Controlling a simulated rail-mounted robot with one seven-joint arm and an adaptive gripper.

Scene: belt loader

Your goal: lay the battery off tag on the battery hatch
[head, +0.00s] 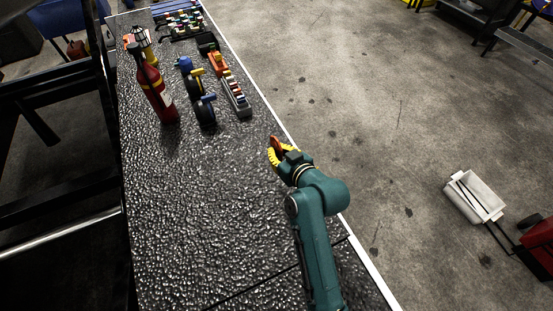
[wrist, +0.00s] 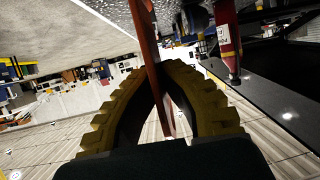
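My gripper (head: 275,152) is over the right side of the dark, rough-textured deck in the head view. Its yellow fingers also show in the wrist view (wrist: 162,68), closed on a thin red-orange piece. This piece, which looks like the tag (wrist: 150,40), is seen nearly edge-on, so any writing is hidden. A bit of the tag (head: 276,141) shows at the fingertips in the head view. The tag appears held clear of the deck. I cannot make out a marked battery hatch; a dark seam crosses the deck near the bottom, partly behind my arm.
A red extinguisher (head: 153,88) stands on the deck at upper left. Blue-and-yellow items (head: 204,108) and a narrow tray of coloured pieces (head: 243,110) are near it. A rack of small coloured items (head: 178,38) is at the far end. The middle deck (head: 195,205) is clear.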

